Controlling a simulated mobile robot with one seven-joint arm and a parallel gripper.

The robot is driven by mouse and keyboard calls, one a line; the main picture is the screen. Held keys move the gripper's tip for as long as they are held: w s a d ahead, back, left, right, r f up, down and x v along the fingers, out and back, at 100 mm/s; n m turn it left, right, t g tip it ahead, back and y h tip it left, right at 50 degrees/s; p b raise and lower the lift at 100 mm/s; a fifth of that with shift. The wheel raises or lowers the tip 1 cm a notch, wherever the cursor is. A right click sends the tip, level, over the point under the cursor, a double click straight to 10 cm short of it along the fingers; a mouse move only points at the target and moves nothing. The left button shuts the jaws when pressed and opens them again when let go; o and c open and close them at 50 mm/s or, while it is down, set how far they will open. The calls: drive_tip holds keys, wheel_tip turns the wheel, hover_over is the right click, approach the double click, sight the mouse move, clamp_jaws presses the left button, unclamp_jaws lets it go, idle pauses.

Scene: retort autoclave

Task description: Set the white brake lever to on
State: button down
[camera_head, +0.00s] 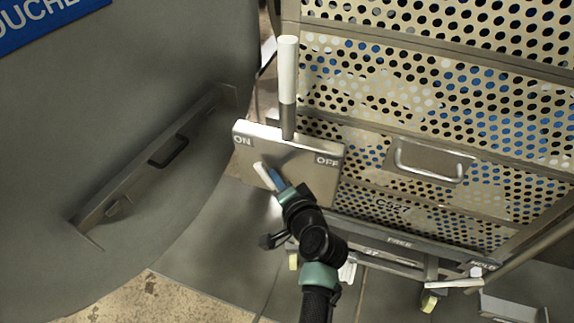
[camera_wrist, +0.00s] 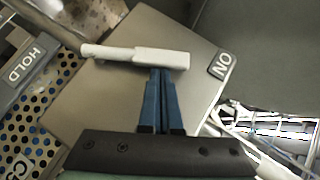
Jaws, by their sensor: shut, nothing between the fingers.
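A white lever (camera_head: 261,170) lies over the plate face near ON, partly hidden by my gripper (camera_head: 273,180). In the wrist view the white lever (camera_wrist: 140,57) crosses the plate (camera_wrist: 100,95), its thick end toward the ON label (camera_wrist: 222,65). My gripper (camera_wrist: 160,72) is shut, its blue fingertips right at the lever's side; whether they touch is unclear. Nothing is between the fingers.
A white-topped upright post (camera_head: 288,75) rises at the plate's top edge. A perforated cart (camera_head: 430,90) with a handle (camera_head: 430,165) stands at right. A large grey curved wall (camera_head: 120,110) fills the left. A HOLD label (camera_wrist: 27,65) shows in the wrist view.

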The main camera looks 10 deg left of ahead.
drive_tip(key=shift+w+a+f+h+p, duration=0.1)
drive_tip(key=shift+a+h+p, duration=0.1)
drive_tip(key=shift+a+p, duration=0.25)
drive_tip(key=shift+w+a+f+h+p, duration=0.1)
drive_tip(key=shift+a+h+p, duration=0.15)
drive_tip(key=shift+a, duration=0.3)
drive_tip(key=shift+r, duration=0.1)
